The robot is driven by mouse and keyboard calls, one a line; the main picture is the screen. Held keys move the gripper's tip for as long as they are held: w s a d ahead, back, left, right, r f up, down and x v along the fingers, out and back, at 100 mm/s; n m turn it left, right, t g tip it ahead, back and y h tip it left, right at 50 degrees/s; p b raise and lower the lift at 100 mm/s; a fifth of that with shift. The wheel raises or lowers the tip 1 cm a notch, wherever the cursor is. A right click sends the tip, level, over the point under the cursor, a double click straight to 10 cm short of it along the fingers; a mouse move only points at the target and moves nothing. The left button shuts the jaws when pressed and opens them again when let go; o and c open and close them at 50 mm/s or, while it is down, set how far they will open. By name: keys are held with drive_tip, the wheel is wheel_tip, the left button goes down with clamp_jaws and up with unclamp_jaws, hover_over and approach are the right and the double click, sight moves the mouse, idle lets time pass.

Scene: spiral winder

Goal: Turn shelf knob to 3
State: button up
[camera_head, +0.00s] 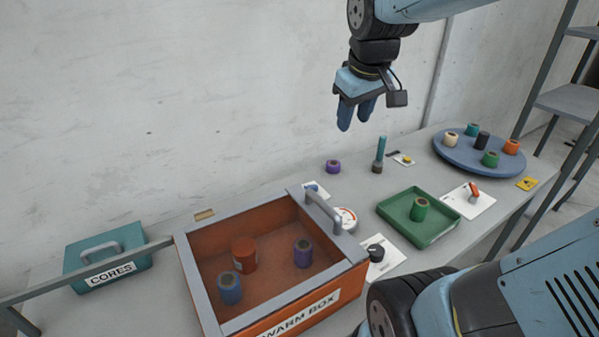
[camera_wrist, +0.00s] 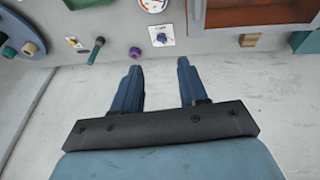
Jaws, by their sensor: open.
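My gripper (camera_head: 354,120) is open and empty, raised in front of the wall above the table. Its two blue fingers also show in the wrist view (camera_wrist: 158,68). A small blue knob on a white plate (camera_head: 314,188) sits on the table behind the orange box; it also shows beyond the fingertips in the wrist view (camera_wrist: 161,39). A black knob (camera_head: 376,253) stands on a white plate at the box's right front. A red-handled switch (camera_head: 474,191) is on a plate farther right. Labels are too small to read, so I cannot tell which is the shelf knob.
The open orange warm box (camera_head: 335,280) has a grey rim and handle and holds several spools. A round gauge (camera_head: 345,217), a green tray (camera_head: 437,237), a purple spool (camera_head: 333,166), an upright teal-topped rod (camera_head: 380,152) and a blue turntable (camera_head: 459,162) share the table.

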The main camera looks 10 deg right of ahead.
drive_tip(key=w+f+n+g, duration=0.1)
drive_tip(key=w+f+n, duration=0.25)
drive_tip(key=w, duration=0.45)
drive_tip(key=w+f+n+g, duration=0.1)
drive_tip(key=w+f+n, duration=0.2)
drive_tip(key=w+f, duration=0.35)
drive_tip(key=w+f+n+g, duration=0.2)
drive_tip(key=w+f+n, duration=0.4)
drive_tip(key=w+f, duration=0.75)
drive_tip(key=shift+m+y, duration=0.25)
drive_tip(key=shift+y, duration=0.05)
wheel_tip(320, 180, down, 14)
drive_tip(key=shift+s+f, duration=0.1)
drive_tip(key=shift+f, duration=0.1)
